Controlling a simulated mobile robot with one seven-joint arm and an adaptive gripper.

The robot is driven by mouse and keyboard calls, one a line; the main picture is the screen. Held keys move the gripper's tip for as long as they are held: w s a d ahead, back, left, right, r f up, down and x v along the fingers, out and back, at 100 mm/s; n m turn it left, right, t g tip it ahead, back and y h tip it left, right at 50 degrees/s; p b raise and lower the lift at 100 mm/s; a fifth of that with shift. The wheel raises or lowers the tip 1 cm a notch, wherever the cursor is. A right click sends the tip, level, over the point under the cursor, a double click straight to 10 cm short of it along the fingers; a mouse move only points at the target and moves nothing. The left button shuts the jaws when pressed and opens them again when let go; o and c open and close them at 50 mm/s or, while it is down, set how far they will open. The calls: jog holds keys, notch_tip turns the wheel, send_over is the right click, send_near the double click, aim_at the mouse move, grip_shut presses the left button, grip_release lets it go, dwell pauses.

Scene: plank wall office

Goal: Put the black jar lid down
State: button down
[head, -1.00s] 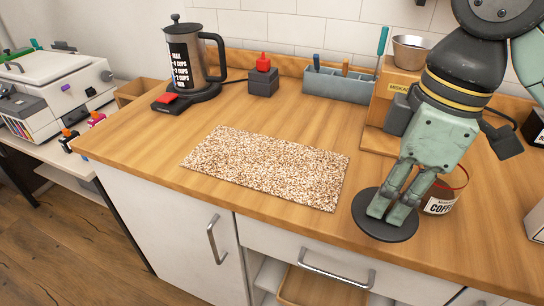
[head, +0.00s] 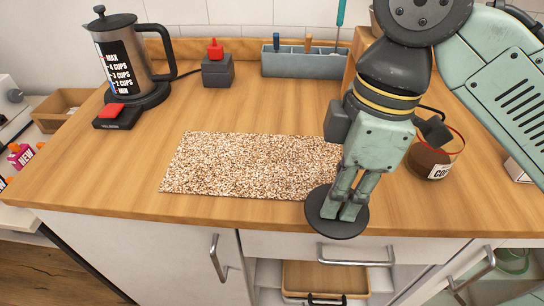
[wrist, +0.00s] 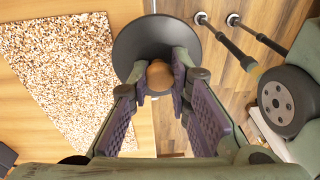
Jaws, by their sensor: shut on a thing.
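The black jar lid (head: 338,230) is a flat round disc with a brown knob (wrist: 160,75) on top. My gripper (head: 342,208) points down and is shut on this knob, a finger on each side. In the wrist view the lid (wrist: 143,45) lies level beyond the fingertips, across the counter's front edge, with floor visible past it. In the head view it overlaps the front edge near the speckled mat's right end. It appears held above the counter; its exact height I cannot tell. The coffee jar (head: 431,163), lidless with a red rim, stands behind and right of my gripper.
The speckled mat (head: 245,165) lies bare on the wooden counter (head: 110,190). At the back are a French press (head: 125,60), a dark block with a red knob (head: 216,70) and a grey organizer (head: 300,64). A drawer (head: 325,278) below is partly open.

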jog(key=w+a, duration=0.2)
jog(key=w, duration=0.2)
jog(key=w+a+f+p, duration=0.1)
jog(key=w+a, duration=0.1)
jog(key=w, duration=0.3)
jog(key=w+a+p, duration=0.1)
jog(key=w+a, duration=0.1)
jog(key=w, duration=0.2)
jog(key=shift+w+a+f, duration=0.15)
jog(key=shift+w+a, duration=0.05)
jog(key=shift+a, duration=0.15)
jog(key=shift+w+a+p, duration=0.2)
jog(key=shift+w+p, duration=0.25)
jog(key=shift+w, duration=0.05)
notch_tip(320, 180, down, 3)
jog(key=shift+r, duration=0.1)
jog(key=shift+f, duration=0.5)
jog(key=c, duration=1.5)
grip_release()
jog(key=shift+f, duration=0.1)
jog(key=r, duration=0.4)
jog(key=d+r, duration=0.1)
jog(key=r, duration=0.7)
jog(key=shift+w+d+r, duration=0.1)
jog(key=shift+w+d, duration=0.1)
jog(key=shift+w, duration=0.1)
